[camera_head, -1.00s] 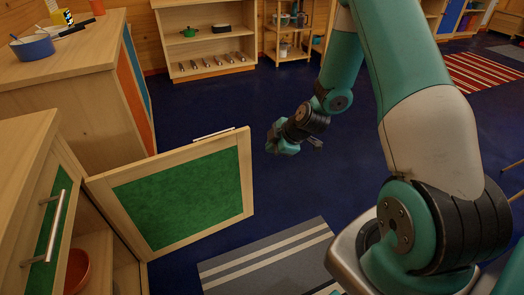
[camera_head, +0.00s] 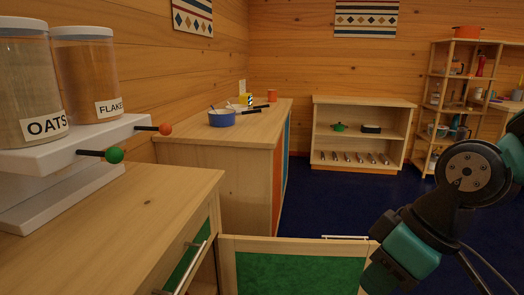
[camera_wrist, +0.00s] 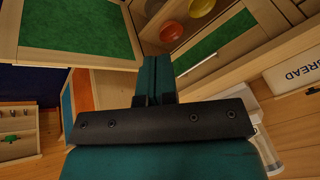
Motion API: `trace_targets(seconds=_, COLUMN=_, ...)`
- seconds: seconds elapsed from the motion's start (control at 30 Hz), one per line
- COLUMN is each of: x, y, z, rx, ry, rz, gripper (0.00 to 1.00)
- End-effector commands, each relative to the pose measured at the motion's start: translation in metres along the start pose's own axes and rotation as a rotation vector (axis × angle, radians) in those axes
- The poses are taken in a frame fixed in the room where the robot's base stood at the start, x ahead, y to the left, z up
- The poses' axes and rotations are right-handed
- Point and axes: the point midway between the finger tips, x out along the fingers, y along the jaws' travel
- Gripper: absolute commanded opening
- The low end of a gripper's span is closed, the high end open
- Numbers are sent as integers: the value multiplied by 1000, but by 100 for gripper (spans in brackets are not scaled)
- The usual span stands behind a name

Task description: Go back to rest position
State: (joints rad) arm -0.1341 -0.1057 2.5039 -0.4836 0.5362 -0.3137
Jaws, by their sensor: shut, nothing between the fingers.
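My gripper (camera_wrist: 157,85) shows in the wrist view as two teal fingers, closed together with nothing between them. In the head view my arm is folded at the lower right, and I cannot make out the fingertips there. The green-panelled cabinet door (camera_head: 300,270) stands open at the bottom of the head view. It also shows at the upper left of the wrist view (camera_wrist: 75,25). Beyond the fingers in the wrist view, an orange bowl (camera_wrist: 172,31) and a yellow bowl (camera_wrist: 200,7) are inside the open cabinet. My gripper appears apart from all of them.
Oats (camera_head: 28,85) and flakes (camera_head: 85,75) jars stand on a white rack (camera_head: 75,150) on the near counter (camera_head: 130,215). A blue pot (camera_head: 221,118) sits on the farther counter. A low shelf (camera_head: 362,105) stands at the back wall. Blue floor (camera_head: 335,205) is clear beyond the door.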

Motion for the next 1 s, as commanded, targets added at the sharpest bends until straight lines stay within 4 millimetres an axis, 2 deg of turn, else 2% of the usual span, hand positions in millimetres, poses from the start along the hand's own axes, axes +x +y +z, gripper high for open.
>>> trace_targets(seconds=0.03, x=-7, y=-17, z=7, rx=19, ry=-19, rz=-3, gripper=0)
trace_targets(seconds=0.2, x=-26, y=-60, z=38, rx=125, ry=-101, rz=-3, gripper=0)
trace_targets(seconds=0.3, x=-54, y=-66, z=28, rx=141, ry=-110, rz=-3, gripper=0)
trace_targets(seconds=0.47, x=-88, y=-75, z=14, rx=140, ry=-109, rz=-4, gripper=0)
trace_targets(seconds=0.73, x=-154, y=-93, z=-11, rx=140, ry=-107, rz=-4, gripper=0)
trace_targets(seconds=0.83, x=-166, y=-96, z=-16, rx=140, ry=-107, rz=-4, gripper=0)
trace_targets(seconds=1.0, x=-169, y=-97, z=-17, rx=140, ry=-107, rz=-4, gripper=0)
